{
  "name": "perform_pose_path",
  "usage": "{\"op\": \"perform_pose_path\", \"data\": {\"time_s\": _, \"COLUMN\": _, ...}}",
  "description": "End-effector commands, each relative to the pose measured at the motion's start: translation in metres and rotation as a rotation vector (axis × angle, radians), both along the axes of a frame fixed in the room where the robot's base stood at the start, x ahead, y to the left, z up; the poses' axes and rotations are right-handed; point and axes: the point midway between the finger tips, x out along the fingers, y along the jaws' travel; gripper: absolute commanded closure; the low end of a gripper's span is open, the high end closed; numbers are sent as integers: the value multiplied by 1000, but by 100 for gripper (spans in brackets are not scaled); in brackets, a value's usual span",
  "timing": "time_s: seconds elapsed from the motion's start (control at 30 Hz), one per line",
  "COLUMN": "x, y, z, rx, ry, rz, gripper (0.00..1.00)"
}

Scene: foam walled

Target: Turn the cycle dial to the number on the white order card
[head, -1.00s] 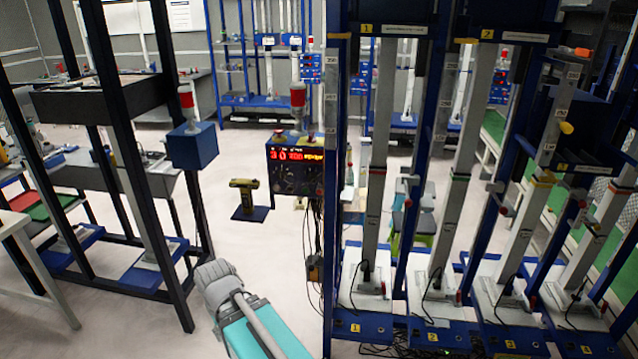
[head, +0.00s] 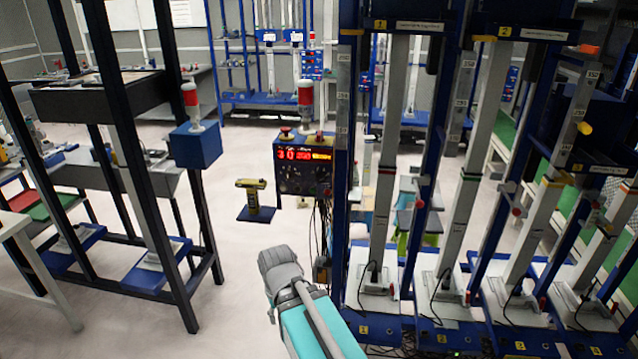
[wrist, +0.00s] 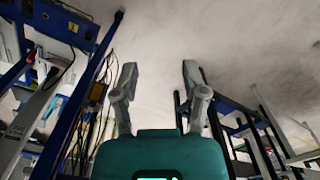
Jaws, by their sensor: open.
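A dark control box (head: 303,165) with a lit red and yellow display (head: 303,154) stands beyond the blue rack's left post in the head view. Small round controls show on its face below the display, too small to tell which is the cycle dial. No order card can be made out with certainty. My grey and teal arm (head: 305,310) rises from the bottom of the head view, in front of the box and well apart from it. My gripper (wrist: 157,72) is open and empty in the wrist view, its two grey fingers spread over pale floor.
A blue rack (head: 343,200) with tall grey columns fills the right side. Dark cables hang beside its left post. A black-framed bench (head: 165,200) with a blue box and red lamp stands left. A yellow-topped stand (head: 252,200) is on the floor. Pale floor is clear between.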

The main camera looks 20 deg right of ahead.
Motion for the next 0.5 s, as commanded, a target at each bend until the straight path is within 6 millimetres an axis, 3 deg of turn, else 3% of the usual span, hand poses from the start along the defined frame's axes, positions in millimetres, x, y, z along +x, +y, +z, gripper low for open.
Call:
{"op": "perform_pose_path", "data": {"time_s": 0.17, "x": 0, "y": 0, "z": 0, "rx": 0, "ry": 0, "rz": 0, "gripper": 43}}
{"op": "perform_pose_path", "data": {"time_s": 0.3, "x": 1, "y": 1, "z": 0, "rx": 3, "ry": -4, "rz": -3, "gripper": 23}}
{"op": "perform_pose_path", "data": {"time_s": 0.47, "x": 13, "y": 5, "z": -3, "rx": 37, "ry": -47, "rz": -34, "gripper": 23}}
{"op": "perform_pose_path", "data": {"time_s": 0.5, "x": 19, "y": -8, "z": -3, "rx": 54, "ry": -66, "rz": -53, "gripper": 23}}
